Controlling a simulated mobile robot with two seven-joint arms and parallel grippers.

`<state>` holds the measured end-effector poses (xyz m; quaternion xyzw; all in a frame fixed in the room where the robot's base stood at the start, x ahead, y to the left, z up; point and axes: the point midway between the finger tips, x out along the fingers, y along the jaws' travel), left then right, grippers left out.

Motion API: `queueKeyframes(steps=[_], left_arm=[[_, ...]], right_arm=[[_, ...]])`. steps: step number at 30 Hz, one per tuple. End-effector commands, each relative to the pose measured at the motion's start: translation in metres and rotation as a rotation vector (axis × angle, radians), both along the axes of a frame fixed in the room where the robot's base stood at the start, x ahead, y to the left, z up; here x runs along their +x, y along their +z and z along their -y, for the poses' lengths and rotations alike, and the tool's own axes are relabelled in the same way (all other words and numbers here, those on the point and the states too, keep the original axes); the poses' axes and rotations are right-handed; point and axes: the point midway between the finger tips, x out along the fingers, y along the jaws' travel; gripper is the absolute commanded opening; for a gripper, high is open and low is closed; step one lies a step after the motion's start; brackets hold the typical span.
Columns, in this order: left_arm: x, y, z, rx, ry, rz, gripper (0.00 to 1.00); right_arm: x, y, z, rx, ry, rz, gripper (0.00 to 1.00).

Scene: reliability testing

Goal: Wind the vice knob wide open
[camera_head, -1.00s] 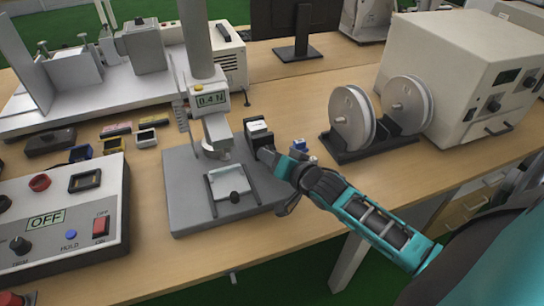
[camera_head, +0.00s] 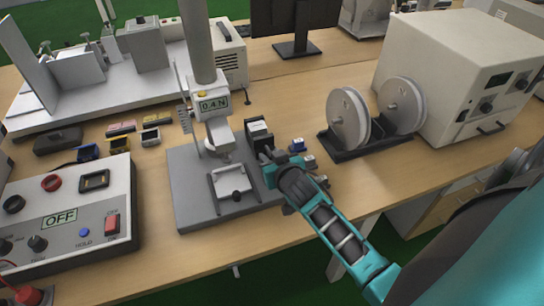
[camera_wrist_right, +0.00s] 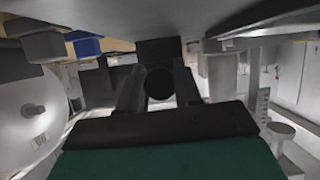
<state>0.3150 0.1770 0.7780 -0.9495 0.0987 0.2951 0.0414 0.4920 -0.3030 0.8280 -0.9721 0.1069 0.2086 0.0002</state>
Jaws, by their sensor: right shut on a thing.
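The small black vice (camera_head: 257,131), with a pale piece on top, stands at the right rear of the grey test-stand base plate (camera_head: 190,178). My right gripper (camera_head: 267,157) reaches it from the front right and is shut on the vice knob. In the head view the knob is hidden by the fingers. In the right wrist view the dark round knob (camera_wrist_right: 159,83) sits between the two fingers of the right gripper (camera_wrist_right: 160,92). I cannot tell how wide the vice jaws stand. My left gripper is not in view.
The force gauge (camera_head: 214,104) on its column stands left of the vice. Small blocks (camera_head: 297,145) lie just right of my gripper. Two white reels (camera_head: 348,118) stand farther right.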

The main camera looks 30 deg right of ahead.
Motion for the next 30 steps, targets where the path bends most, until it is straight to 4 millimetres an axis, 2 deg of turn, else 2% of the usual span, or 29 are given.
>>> queueKeyframes(steps=[10, 26, 27, 30], left_arm=[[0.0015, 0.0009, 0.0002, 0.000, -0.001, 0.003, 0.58], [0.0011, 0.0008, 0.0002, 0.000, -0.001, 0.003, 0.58], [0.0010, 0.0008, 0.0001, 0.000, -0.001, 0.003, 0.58], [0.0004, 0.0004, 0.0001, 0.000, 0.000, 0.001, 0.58]], right_arm=[[0.0007, 0.0004, -0.0011, -0.136, 0.001, -0.031, 0.03], [0.0006, 0.0005, -0.0007, -0.163, 0.002, -0.037, 0.03], [0.0006, 0.0005, -0.0007, -0.163, 0.002, -0.037, 0.34], [0.0006, 0.0004, -0.0006, -0.163, 0.002, -0.037, 0.44]])
